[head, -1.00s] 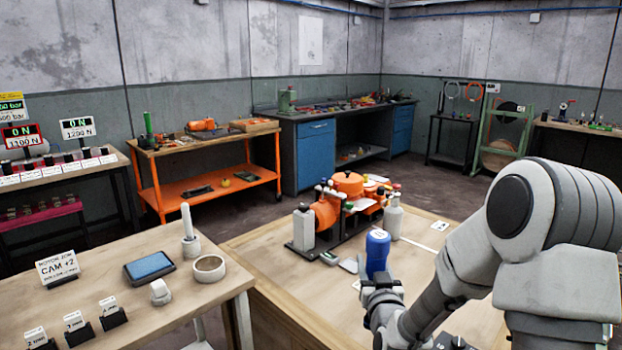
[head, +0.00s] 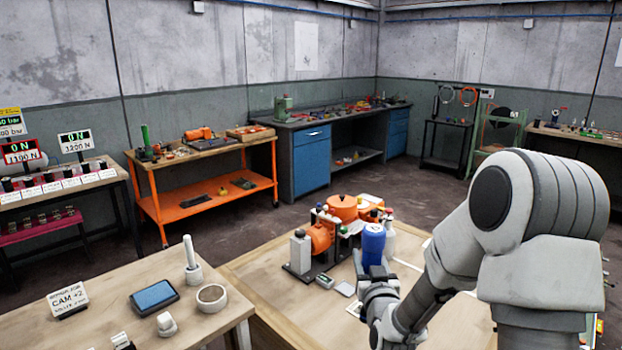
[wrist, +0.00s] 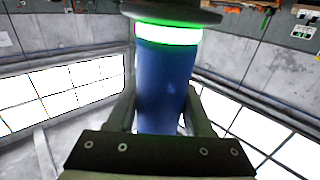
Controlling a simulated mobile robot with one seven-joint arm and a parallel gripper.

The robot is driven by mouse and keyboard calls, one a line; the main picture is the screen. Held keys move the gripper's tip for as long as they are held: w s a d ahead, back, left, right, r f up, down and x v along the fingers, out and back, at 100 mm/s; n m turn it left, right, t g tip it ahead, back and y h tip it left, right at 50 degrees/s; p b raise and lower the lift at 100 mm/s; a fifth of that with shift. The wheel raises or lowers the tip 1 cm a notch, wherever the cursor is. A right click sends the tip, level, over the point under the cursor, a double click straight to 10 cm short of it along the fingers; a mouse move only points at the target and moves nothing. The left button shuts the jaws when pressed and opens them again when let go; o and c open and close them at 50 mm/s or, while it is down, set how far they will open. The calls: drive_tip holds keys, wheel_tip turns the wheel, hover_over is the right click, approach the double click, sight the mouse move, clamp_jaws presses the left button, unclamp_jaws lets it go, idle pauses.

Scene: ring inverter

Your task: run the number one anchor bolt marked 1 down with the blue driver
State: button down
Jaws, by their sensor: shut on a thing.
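My gripper (head: 375,285) is shut on the blue driver (head: 373,245) and holds it upright above the wooden bench. In the wrist view the blue driver (wrist: 165,85) stands between the two fingers, with a lit green-white ring and a dark disc at its upper end in the picture. The orange machine (head: 320,238) on its dark base stands behind and left of the driver. The driver hides part of the machine's right side. I cannot make out the anchor bolt marked 1 in these views.
A white bottle (head: 388,242) stands just behind the driver. A small grey box (head: 325,281) lies on the bench in front of the machine.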

drive_tip(key=s+d+f+b, duration=0.1)
drive_tip(key=d+f+b, duration=0.2)
drive_tip(key=d+b, duration=0.7)
drive_tip(key=shift+d+b, duration=0.35)
drive_tip(key=shift+b, duration=3.15)
drive_tip(key=shift+b, duration=0.35)
wheel_tip(320, 180, down, 16)
drive_tip(key=b, duration=1)
drive_tip(key=shift+f+b, duration=0.25)
drive_tip(key=shift+b, duration=0.15)
drive_tip(key=shift+f, duration=0.25)
